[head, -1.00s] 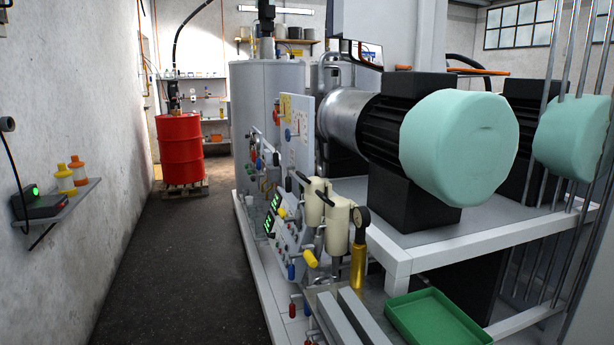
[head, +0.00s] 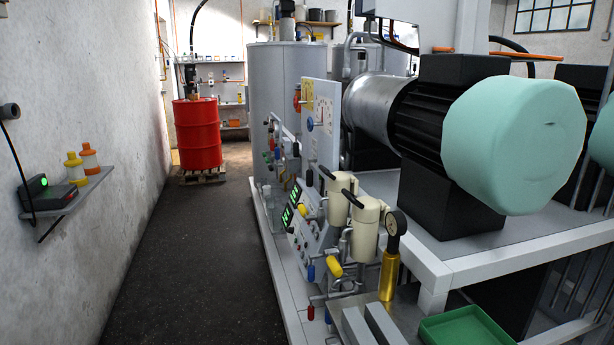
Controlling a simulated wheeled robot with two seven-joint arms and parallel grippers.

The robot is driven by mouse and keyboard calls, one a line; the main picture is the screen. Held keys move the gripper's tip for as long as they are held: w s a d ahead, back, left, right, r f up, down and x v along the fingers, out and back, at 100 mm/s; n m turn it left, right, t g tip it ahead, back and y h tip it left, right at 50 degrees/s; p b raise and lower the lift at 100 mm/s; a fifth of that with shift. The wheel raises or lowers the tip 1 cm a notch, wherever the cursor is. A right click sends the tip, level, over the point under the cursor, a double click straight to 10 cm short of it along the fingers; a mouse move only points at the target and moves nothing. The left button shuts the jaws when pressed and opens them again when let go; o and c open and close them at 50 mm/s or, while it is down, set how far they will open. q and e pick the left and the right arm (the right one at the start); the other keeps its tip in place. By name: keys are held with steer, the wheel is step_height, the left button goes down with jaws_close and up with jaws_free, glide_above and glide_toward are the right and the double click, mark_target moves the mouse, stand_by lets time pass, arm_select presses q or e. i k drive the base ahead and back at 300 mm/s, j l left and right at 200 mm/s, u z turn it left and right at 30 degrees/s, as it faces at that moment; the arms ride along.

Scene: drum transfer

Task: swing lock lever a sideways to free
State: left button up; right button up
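No gripper of mine shows in the head view. I cannot tell which part is lock lever a, as no label can be read. Two cream canisters (head: 366,230) with black lever handles on top stand at the near end of the machine. Below them, small handles with blue, red and yellow grips stick out, among them a yellow one (head: 333,267) and a red one (head: 311,312). A red drum (head: 197,134) stands upright on a wooden pallet (head: 203,174) at the far end of the aisle.
A dark floor aisle (head: 190,270) runs clear between the left wall and the machine. A wall shelf (head: 77,196) holds two bottles and a black box. A green tray (head: 468,330) and a brass gauge post (head: 389,272) are at front right.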

mark_target(310, 160)
steer(key=i+j+z, duration=0.15)
steer(key=i+j, duration=0.4)
steer(key=i+j+z, duration=0.2)
steer(key=i+j, duration=0.4)
steer(key=i+j+z, duration=0.15)
steer(key=i+j, duration=0.35)
steer(key=j, duration=0.25)
